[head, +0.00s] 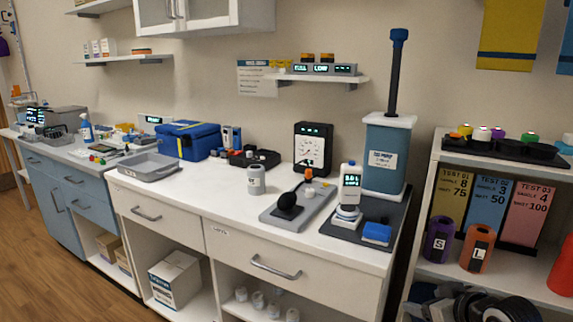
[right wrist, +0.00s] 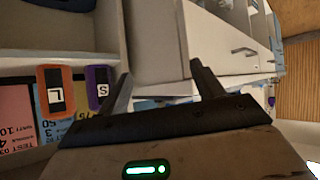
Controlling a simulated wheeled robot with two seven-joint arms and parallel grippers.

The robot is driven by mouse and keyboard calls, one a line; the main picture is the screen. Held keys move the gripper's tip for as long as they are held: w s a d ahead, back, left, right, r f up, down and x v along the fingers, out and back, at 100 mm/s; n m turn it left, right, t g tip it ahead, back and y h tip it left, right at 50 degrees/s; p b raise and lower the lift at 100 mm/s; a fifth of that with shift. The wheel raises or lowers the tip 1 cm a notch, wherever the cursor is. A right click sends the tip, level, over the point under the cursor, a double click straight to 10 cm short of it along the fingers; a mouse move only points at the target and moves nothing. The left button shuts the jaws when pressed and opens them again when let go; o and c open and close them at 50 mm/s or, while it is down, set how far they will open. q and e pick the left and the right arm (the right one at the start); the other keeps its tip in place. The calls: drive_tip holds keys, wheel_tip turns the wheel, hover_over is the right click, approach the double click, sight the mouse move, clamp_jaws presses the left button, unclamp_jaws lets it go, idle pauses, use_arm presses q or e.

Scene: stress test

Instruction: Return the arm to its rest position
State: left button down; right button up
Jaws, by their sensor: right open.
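My right gripper (right wrist: 162,84) shows in the right wrist view, its two dark fingers spread wide apart. It is open and nothing is between the fingers. A green light glows on its body. That view looks upside down at the shelf and the white cabinet. I cannot make out either gripper in the head view. My left gripper shows in neither view.
A white counter (head: 225,200) with drawers holds a blue case (head: 187,140), a grey tray (head: 148,167) and a blue tank (head: 386,152). At right, a shelf holds a purple canister (head: 438,240) and an orange canister (head: 477,248). Wooden floor lies at left.

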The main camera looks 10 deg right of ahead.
drive_tip(key=s+a+f+y, duration=0.1)
drive_tip(key=s+a+f, duration=0.5)
drive_tip(key=a+f, duration=0.3)
drive_tip(key=s+a+y, duration=0.1)
drive_tip(key=s+a, duration=0.4)
drive_tip(key=a, duration=0.3)
drive_tip(key=s+a+f+n+y, duration=0.1)
drive_tip(key=s+a, duration=0.4)
drive_tip(key=a, duration=0.4)
drive_tip(key=shift+a+f+y, duration=0.15)
drive_tip(key=shift+a+y, duration=0.15)
